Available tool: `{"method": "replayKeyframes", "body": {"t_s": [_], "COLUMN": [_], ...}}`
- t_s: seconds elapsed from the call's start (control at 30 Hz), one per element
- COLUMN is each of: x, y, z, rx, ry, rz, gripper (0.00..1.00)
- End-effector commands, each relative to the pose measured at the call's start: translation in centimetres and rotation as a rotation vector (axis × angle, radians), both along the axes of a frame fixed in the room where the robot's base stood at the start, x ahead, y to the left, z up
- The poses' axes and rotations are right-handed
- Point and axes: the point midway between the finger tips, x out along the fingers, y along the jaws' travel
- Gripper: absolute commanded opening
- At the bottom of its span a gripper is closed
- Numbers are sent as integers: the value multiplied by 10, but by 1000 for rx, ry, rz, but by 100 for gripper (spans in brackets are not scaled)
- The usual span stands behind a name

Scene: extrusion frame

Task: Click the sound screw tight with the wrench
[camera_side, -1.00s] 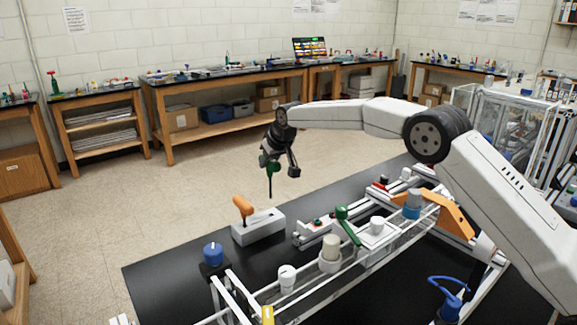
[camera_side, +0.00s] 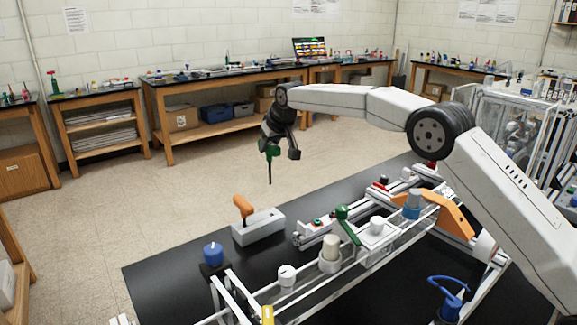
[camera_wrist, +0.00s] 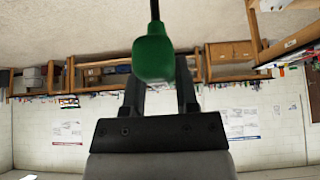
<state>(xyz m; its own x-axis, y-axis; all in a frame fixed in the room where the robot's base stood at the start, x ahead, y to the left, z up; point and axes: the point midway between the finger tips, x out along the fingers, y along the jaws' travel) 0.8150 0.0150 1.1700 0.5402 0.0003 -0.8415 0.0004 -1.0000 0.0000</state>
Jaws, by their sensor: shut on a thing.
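My gripper (camera_side: 273,144) is shut on the green handle (camera_side: 270,152) of a tool. The tool's thin dark shaft (camera_side: 270,172) points straight down in the side view, its tip free in the air above and behind the table's back edge. In the wrist view the green handle (camera_wrist: 153,56) sits between my fingers, with the dark shaft (camera_wrist: 155,10) running off the top edge. A light grey block (camera_side: 258,227) with an orange-handled tool (camera_side: 243,206) in it stands below on the table. The aluminium extrusion frame (camera_side: 218,296) is in front. I cannot make out individual screws.
Blue (camera_side: 213,253), beige (camera_side: 331,247) and white (camera_side: 286,275) knobs stand along the frame. A green lever (camera_side: 346,226) and an orange bracket (camera_side: 453,214) rise from it. Bare black tabletop (camera_side: 165,280) lies at left.

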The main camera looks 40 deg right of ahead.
Motion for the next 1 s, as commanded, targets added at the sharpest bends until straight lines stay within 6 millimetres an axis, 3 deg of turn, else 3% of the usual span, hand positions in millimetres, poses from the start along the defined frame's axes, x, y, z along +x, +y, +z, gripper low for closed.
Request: {"method": "replayKeyframes", "body": {"t_s": [0.37,1.0], "x": [0,0], "y": [0,-1], "z": [19,19], "rx": [0,0], "ry": [-2,-1], "rz": [0,-7], "gripper": [0,0]}}
